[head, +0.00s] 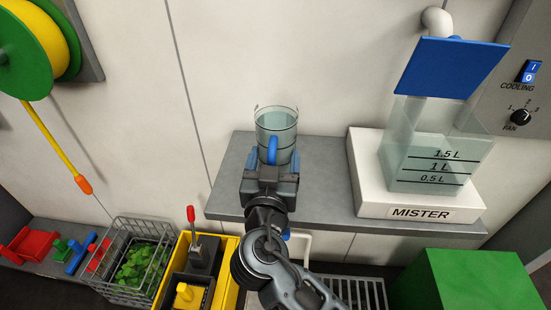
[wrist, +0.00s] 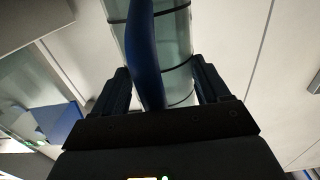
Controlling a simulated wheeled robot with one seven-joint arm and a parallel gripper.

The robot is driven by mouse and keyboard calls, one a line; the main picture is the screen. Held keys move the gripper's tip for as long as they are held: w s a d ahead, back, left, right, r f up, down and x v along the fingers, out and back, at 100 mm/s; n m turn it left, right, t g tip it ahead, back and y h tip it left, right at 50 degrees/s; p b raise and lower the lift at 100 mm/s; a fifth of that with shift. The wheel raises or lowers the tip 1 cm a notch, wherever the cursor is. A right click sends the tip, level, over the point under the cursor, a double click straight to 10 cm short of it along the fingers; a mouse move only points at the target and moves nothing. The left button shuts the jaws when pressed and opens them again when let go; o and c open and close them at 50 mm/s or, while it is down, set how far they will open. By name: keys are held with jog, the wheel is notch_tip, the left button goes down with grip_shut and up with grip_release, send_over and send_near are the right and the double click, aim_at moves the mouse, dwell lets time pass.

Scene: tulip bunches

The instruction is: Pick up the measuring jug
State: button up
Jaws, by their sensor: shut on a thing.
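The measuring jug (head: 276,122) is a clear cylinder with dark level lines and a blue handle (head: 272,150). It appears upright in the head view, over the grey shelf; I cannot tell whether its base touches the shelf. My gripper (head: 272,160) is at the handle side, with its blue fingers on either side of the jug's lower part. In the wrist view the jug (wrist: 178,50) stands between the two fingers of my gripper (wrist: 165,85), with the blue handle (wrist: 146,55) in front. The gripper is shut on the jug. The jug's base is hidden behind the gripper.
The grey shelf (head: 325,195) is bare beside the jug. Right of it stands the mister (head: 405,195), a clear tank on a white base with a blue lid (head: 450,68). Below are a wire basket (head: 140,262), a yellow box (head: 225,265) and a green box (head: 470,282).

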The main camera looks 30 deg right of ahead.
jog(key=c, duration=1.1)
jog(key=shift+r, duration=0.1)
jog(key=shift+c, duration=0.2)
